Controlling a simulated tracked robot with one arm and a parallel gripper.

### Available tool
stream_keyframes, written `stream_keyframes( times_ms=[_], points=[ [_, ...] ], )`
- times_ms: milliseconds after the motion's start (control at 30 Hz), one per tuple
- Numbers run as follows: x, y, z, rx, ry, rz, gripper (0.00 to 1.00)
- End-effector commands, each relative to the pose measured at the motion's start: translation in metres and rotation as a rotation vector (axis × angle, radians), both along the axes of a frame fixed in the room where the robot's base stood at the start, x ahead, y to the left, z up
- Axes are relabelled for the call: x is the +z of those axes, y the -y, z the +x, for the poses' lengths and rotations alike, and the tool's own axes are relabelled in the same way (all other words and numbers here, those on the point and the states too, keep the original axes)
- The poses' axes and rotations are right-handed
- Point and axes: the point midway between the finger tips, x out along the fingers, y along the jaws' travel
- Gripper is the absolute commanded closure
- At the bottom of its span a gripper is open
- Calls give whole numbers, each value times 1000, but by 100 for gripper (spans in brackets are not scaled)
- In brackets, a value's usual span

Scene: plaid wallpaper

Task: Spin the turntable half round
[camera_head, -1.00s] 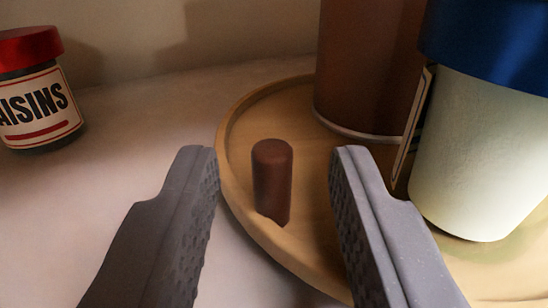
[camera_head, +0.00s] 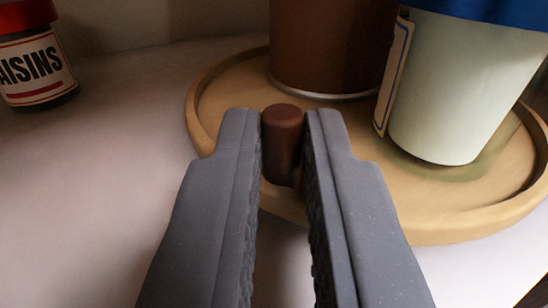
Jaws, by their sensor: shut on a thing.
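The turntable (camera_head: 440,226) is a round, light wooden tray with a raised rim, right of the middle. A short dark brown peg (camera_head: 284,131) stands upright near its front left rim. My gripper (camera_head: 284,140) is shut on the peg, with one grey finger on each side of it. The fingers hide part of the rim and the peg's sides. A brown canister (camera_head: 330,45) and a pale jar with a blue lid (camera_head: 455,90) stand on the turntable behind the peg.
A raisins jar (camera_head: 36,62) with a red lid stands on the white surface at the far left, apart from the turntable. The surface left of my gripper is clear. A wall runs along the back.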

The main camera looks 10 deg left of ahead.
Motion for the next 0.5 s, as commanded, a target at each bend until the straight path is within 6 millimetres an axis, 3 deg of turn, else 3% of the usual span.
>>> stream_keyframes(
  times_ms=[267,300,367,500],
  points=[
    [2,6,2,-13,2,4,100],
    [2,6,2,-13,3,4,83],
    [2,6,2,-13,2,4,67],
    [2,5,2,-9,2,3,67]
  ],
)
